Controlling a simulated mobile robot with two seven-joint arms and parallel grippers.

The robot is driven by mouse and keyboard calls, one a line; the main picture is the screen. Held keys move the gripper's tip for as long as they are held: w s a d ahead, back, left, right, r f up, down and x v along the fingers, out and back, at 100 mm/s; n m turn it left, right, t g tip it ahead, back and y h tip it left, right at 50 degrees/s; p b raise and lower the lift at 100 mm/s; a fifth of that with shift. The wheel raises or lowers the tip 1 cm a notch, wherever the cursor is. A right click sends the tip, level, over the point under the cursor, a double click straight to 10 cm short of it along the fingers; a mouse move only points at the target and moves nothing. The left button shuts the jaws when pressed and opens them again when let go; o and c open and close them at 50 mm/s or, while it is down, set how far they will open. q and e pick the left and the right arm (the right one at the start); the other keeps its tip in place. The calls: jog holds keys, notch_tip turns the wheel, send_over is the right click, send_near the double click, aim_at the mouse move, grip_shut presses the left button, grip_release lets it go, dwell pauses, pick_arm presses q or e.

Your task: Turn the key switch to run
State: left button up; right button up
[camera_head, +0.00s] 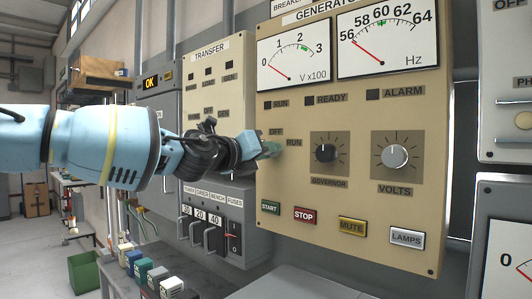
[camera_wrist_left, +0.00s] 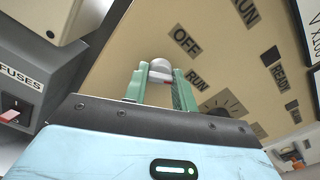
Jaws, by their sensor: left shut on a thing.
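The key switch (camera_wrist_left: 160,67) shows in the left wrist view as a rounded silver piece between my green fingertips, on the beige generator panel (camera_head: 350,245). My left gripper (camera_head: 268,149) comes in from the left at the panel's left side and is shut on the key switch; the gripper also shows in the left wrist view (camera_wrist_left: 160,80). The OFF label (camera_head: 275,132) and RUN label (camera_head: 293,142) are beside the fingertips. In the head view my fingers hide the switch, and its exact angle cannot be told. My right gripper is not in view.
The governor knob (camera_head: 325,153) and volts knob (camera_head: 395,157) are right of my gripper. The START button (camera_head: 270,207) and STOP button (camera_head: 305,215) are below. The transfer panel (camera_head: 210,85) and fuse box (camera_head: 217,225) stand to the left. A grey ledge lies below.

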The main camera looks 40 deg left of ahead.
pick_arm(q)
jog(key=o, duration=1)
jog(key=shift+s, duration=0.15)
jog(key=shift+s+a, duration=0.15)
jog(key=shift+s, duration=1.75)
jog(key=shift+s+a, duration=0.15)
jog(key=shift+s, duration=1.7)
